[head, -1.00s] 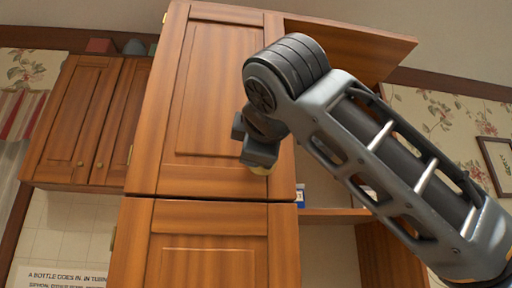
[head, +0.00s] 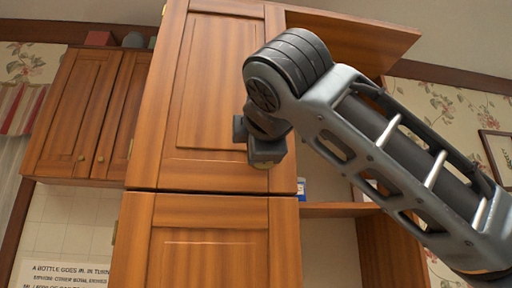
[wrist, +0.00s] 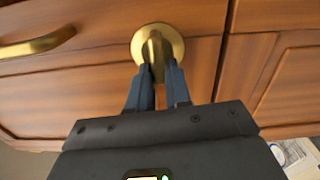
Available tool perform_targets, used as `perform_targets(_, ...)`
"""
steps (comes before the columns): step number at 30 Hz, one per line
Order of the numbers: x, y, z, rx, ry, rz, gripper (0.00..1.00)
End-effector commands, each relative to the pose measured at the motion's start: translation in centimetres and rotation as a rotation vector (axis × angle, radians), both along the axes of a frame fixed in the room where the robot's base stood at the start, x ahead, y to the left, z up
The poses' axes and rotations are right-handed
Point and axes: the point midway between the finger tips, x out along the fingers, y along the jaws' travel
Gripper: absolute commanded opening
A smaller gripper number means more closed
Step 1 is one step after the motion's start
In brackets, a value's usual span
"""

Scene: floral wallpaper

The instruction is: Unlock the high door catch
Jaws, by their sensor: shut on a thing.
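The brass door catch (wrist: 158,46), a round plate with a short lever standing out from it, is mounted on the wooden door in the wrist view. My gripper (wrist: 158,78) has its two blue-grey fingers closed around the lever. In the head view my gripper (head: 262,158) is at the lower right part of the tall upper cabinet door (head: 222,90), close to the door's right edge. There the catch is almost wholly hidden behind the gripper. The upper door stands flush above the lower door (head: 205,240).
A curved brass handle (wrist: 38,42) sits left of the catch. An open cabinet compartment with a shelf (head: 335,210) and a small blue-and-white item (head: 301,187) lies right of the doors. Smaller wall cabinets (head: 85,115) hang at the left.

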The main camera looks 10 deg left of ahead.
Motion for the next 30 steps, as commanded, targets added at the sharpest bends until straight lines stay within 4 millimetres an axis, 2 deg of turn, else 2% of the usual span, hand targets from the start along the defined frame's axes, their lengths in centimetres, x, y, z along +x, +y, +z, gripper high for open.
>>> perform_targets(1, 0.0, 0.2, -0.3, -0.003, 0.006, 0.003, 0.00)
perform_targets(2, 0.0, 0.2, -0.3, -0.003, 0.006, 0.003, 0.20)
perform_targets(8, 0.0, 0.1, -0.2, -0.001, 0.004, 0.002, 0.39)
perform_targets(17, -0.4, 0.0, -0.2, 0.000, 0.002, 0.002, 0.39)
perform_targets(30, -6.4, -1.7, -0.3, 0.000, 0.001, 0.003, 0.39)
